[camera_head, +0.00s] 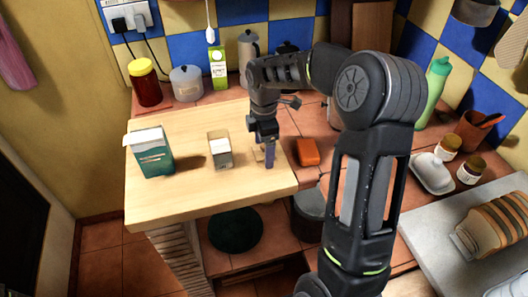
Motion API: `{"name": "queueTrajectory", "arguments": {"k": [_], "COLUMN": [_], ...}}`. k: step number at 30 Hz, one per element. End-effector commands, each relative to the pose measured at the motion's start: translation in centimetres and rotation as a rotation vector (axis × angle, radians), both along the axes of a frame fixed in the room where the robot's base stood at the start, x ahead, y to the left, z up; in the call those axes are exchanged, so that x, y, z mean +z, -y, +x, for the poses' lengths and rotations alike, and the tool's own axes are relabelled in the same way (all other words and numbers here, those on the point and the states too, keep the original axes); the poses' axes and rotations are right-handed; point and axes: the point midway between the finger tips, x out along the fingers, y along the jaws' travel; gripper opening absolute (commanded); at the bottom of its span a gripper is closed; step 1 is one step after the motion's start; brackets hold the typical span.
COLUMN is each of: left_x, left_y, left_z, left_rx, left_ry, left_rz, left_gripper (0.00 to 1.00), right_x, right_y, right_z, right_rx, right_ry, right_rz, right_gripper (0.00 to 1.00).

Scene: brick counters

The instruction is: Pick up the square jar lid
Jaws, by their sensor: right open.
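My right gripper (264,157) points down over the right part of the light wooden board (205,196). It is open, with one bluish finger showing. A small tan piece (257,154) is close beside that finger. It may be the square jar lid, but it is too small and too covered to be sure, and I cannot tell whether the gripper touches it. A small square container (220,155), pale with a tan upper part, stands on the board left of the gripper. My left gripper is not in view.
A green and white carton (152,153) stands at the board's left. An orange block (307,152) lies close right of the gripper. A red jar (146,84), grey pot (187,83) and green carton (218,68) line the back. The board's front is clear.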

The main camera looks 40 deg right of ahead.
Motion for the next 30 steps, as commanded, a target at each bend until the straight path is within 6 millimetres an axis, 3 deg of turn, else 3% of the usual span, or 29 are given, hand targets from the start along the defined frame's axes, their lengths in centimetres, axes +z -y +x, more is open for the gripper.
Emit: {"name": "queueTrajectory", "arguments": {"k": [5,27,30], "left_x": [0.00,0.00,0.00], "left_y": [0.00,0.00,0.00], "left_z": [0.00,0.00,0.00], "left_rx": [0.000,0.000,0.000], "left_ry": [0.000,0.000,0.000], "left_rz": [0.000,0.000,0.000], "left_gripper": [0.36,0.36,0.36], "right_x": [0.03,0.02,0.03], "right_y": [0.00,-0.01,-0.01], "right_z": [0.01,0.00,0.01], "right_rx": [0.000,0.000,0.000], "right_ry": [0.000,0.000,0.000], "right_rz": [0.000,0.000,0.000], "right_gripper": [0.80,0.19,0.15]}}
